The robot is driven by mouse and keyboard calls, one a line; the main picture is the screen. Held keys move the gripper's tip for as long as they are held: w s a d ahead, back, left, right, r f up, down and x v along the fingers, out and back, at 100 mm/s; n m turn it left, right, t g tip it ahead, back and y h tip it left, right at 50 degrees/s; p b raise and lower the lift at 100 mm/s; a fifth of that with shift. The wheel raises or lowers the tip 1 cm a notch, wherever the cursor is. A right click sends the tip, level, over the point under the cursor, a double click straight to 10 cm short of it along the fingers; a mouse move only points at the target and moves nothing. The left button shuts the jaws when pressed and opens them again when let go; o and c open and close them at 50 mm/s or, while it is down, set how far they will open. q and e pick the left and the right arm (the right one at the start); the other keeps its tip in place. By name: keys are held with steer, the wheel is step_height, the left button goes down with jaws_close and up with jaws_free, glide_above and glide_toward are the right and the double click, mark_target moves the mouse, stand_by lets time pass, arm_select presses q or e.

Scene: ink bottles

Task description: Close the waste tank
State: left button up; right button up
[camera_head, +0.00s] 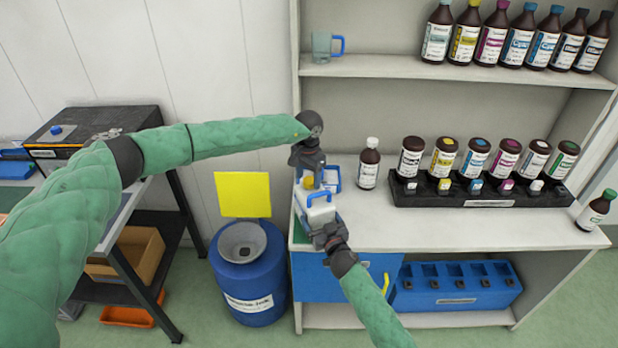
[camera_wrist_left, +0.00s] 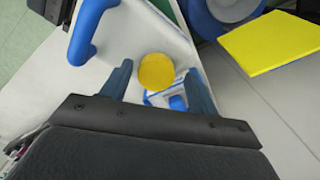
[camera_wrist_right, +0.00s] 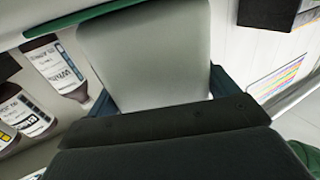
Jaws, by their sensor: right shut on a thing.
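The blue drum (camera_head: 250,270), with a partly legible white label, stands on the floor left of the counter. A grey funnel sits in its top, and its yellow square panel (camera_head: 243,194) stands up behind it. A white canister (camera_head: 318,212) with a blue handle stands at the counter's left end. My right gripper (camera_head: 324,232) is shut on it; its pale side fills the right wrist view (camera_wrist_right: 150,60). My left gripper (camera_head: 305,165) is above the canister. In the left wrist view its fingers are apart, on either side of the canister's round yellow cap (camera_wrist_left: 157,71), not touching it.
A blue-handled clear vessel (camera_head: 334,179) stands close behind the canister. A brown bottle (camera_head: 369,165) and a black rack (camera_head: 480,192) with several bottles stand to the right. A dark side table (camera_head: 95,125) stands at left. The counter's front middle is clear.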

arm_select(q)
steer(key=shift+d, duration=0.1)
steer(key=shift+s+r, duration=0.1)
steer(key=shift+r, duration=2.05)
